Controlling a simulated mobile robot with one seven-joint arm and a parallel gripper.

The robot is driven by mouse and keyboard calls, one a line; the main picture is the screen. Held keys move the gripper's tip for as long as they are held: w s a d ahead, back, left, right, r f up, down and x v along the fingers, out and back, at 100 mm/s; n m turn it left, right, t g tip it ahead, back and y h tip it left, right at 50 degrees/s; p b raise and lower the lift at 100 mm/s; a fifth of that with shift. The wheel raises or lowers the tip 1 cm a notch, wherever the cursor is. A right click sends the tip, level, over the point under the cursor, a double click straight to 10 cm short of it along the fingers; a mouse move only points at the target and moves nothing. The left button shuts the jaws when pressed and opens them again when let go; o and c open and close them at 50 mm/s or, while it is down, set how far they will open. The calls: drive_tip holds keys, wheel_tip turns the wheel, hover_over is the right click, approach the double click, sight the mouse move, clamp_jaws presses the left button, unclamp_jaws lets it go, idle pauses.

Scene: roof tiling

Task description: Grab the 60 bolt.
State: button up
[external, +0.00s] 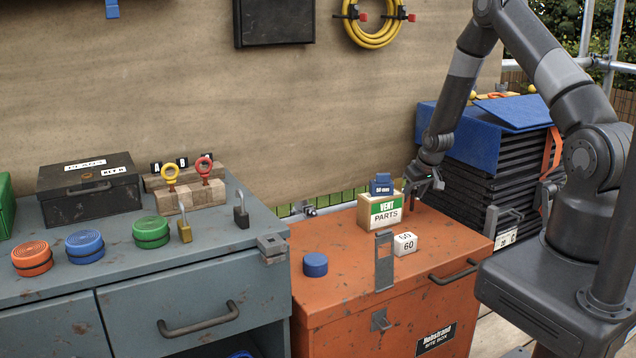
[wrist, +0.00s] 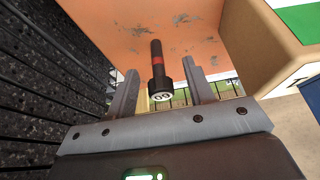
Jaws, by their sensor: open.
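The 60 bolt (wrist: 158,62) shows in the wrist view as a dark bolt with a red band and a round pale end marked 60, seen upside down. It appears between the fingertips of my gripper (wrist: 160,68), with a visible gap on each side. My gripper is open, and nothing is clamped in it. In the external view my gripper (external: 428,182) is just right of the VENT PARTS box (external: 378,214), over the back of the orange site box (external: 335,275). I cannot make out the bolt there.
The VENT PARTS box stands close beside my gripper, with a blue piece (external: 381,184) on top. A white block marked 60 (external: 405,243), an upright grey hasp (external: 384,262) and a blue round cap (external: 315,264) are nearer the front. A black stack (external: 484,160) rises at right.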

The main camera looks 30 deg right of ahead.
sight(414, 193)
drive_tip(key=shift+x, duration=1.6)
drive_tip(key=shift+s, duration=0.1)
drive_tip(key=shift+c, duration=0.3)
clamp_jaws()
